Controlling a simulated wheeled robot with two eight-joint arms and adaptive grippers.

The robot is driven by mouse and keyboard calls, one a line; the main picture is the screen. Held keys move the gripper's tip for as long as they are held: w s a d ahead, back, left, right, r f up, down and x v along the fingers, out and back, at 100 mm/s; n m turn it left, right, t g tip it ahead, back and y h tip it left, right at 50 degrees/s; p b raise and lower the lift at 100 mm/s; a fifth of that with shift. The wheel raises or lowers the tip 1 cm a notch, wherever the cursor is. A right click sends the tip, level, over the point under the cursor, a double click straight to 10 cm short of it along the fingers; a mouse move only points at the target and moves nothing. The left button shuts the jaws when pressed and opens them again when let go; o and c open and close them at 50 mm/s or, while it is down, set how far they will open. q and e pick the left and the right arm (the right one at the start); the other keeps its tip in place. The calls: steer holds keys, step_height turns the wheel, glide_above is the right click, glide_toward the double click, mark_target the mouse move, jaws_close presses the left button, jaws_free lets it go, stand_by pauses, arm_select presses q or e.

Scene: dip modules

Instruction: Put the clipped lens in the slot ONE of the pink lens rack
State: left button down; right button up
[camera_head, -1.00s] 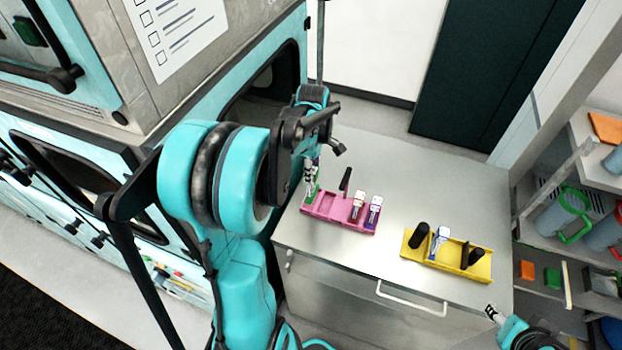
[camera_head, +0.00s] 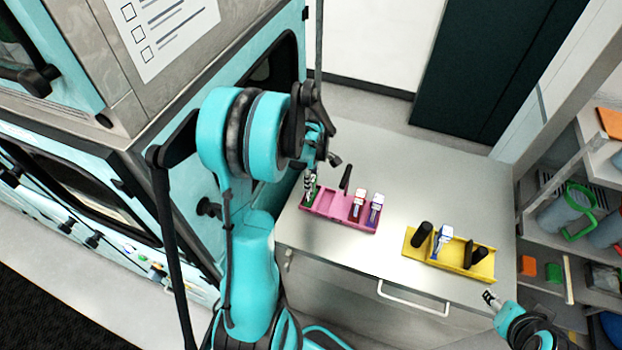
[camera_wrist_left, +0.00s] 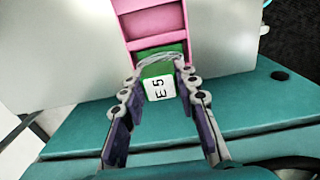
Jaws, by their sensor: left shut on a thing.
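The pink lens rack (camera_head: 325,203) lies on the grey table, also at the top of the left wrist view (camera_wrist_left: 152,22). My left gripper (camera_head: 310,190) is at the rack's left end. It is shut on the clipped lens, a green piece (camera_head: 309,201) with a white label reading "E 5" in the left wrist view (camera_wrist_left: 159,88). A clear curved edge shows between the fingers. The green piece is at the rack's end compartment; whether it is fully seated I cannot tell. My right gripper (camera_head: 490,298) is at the lower right, too small to read.
The rack's right half holds a red-and-white piece (camera_head: 358,205) and a blue-and-white piece (camera_head: 375,208). A black upright piece (camera_head: 345,178) stands behind it. A yellow rack (camera_head: 455,257) with black and blue pieces lies to the right. The table's back is clear.

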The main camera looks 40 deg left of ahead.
arm_select(q)
steer(key=shift+f, duration=0.1)
steer(key=c, duration=1.6)
jaws_free()
steer(key=shift+f, duration=0.1)
steer(key=o, duration=0.5)
steer(key=shift+c, duration=0.2)
